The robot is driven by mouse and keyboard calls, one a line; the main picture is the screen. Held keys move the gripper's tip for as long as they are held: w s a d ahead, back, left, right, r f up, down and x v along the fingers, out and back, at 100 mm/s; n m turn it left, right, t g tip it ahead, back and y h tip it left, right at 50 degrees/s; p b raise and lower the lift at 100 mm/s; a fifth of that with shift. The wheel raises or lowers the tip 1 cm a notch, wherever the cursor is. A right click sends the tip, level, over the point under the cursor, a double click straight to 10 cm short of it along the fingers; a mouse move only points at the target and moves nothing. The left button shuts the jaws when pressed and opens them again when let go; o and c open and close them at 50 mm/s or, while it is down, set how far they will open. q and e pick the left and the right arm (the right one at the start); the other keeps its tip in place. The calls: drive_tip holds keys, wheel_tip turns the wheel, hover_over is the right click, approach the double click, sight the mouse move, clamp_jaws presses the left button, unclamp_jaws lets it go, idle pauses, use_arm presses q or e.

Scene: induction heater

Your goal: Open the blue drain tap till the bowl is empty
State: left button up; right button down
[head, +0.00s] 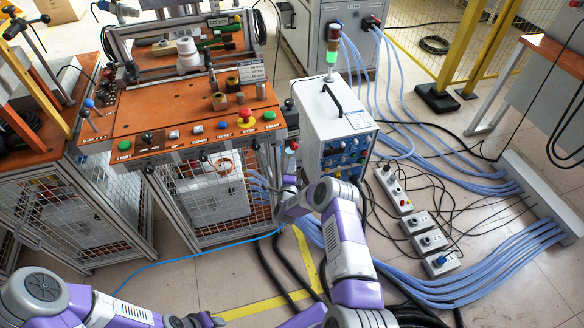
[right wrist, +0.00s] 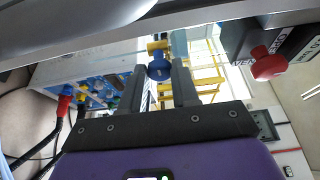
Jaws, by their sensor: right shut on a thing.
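The blue drain tap (right wrist: 160,69) shows in the right wrist view as a round blue handle with yellow brass behind it. My right gripper (right wrist: 162,75) is shut on this handle, one dark finger on each side. In the head view the right gripper (head: 287,188) is below the right front corner of the orange bench, and the tap there is hidden or too small to tell. My left gripper (head: 205,320) is at the bottom edge, partly cut off, and its jaws cannot be made out. I cannot pick out the bowl or any water.
The orange workbench (head: 185,105) has a row of push buttons along its front. A white power unit (head: 335,110) with a green lamp stands close to the right of my gripper. Blue hoses (head: 440,275) cover the floor at right.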

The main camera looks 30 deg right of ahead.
idle(0.4)
drive_tip(key=c, duration=0.9)
unclamp_jaws()
drive_tip(key=shift+o, duration=0.2)
drive_tip(key=shift+s, duration=0.1)
drive_tip(key=p+v, duration=0.3)
drive_tip(key=v, duration=0.4)
drive_tip(key=shift+s+a, duration=0.1)
drive_tip(key=shift+a, duration=0.05)
